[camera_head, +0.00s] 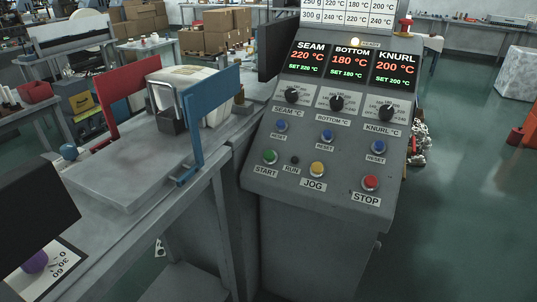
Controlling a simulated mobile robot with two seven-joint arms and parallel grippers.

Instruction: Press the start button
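The green start button (270,157) sits at the lower left of the sloped grey control panel (335,187), above a START label. The yellow JOG button (317,169) and the red STOP button (370,183) follow further right. Nothing covers the start button. Neither of my grippers shows in the head view.
Three blue reset buttons (327,136) and three dark knobs (337,103) sit higher on the panel. Displays (349,63) read 220, 180 and 200 °C, matching their set values. A workbench with a red frame (118,90) and a blue frame (213,100) stands left.

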